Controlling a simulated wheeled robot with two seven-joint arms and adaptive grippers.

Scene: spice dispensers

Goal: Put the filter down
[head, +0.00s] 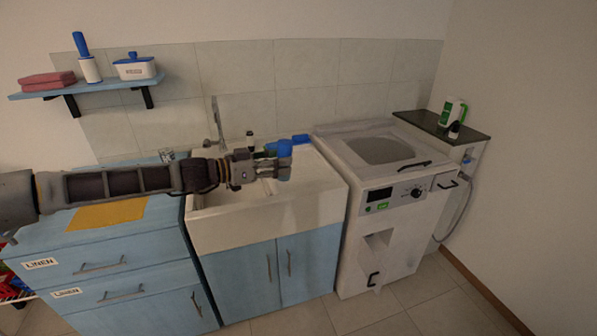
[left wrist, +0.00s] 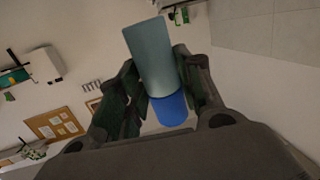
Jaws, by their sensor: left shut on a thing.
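The filter is a cylinder with a grey-teal body (left wrist: 152,55) and a bright blue end (left wrist: 171,109). In the left wrist view it sits between the two fingers of my left gripper (left wrist: 158,88), which is shut on it. In the head view the blue of the filter (head: 285,149) shows at the tip of my left gripper (head: 272,166), above the sink unit (head: 314,200). The gripper hides part of it. I cannot tell its exact height above the counter. My right gripper is in neither view.
Blue items (head: 300,139) and a dark-topped bottle (head: 250,138) stand behind the gripper near the tap (head: 215,125). A washing machine (head: 385,190) stands to the right. A yellow cloth (head: 107,214) lies on the left cabinet. The sink unit's right top looks clear.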

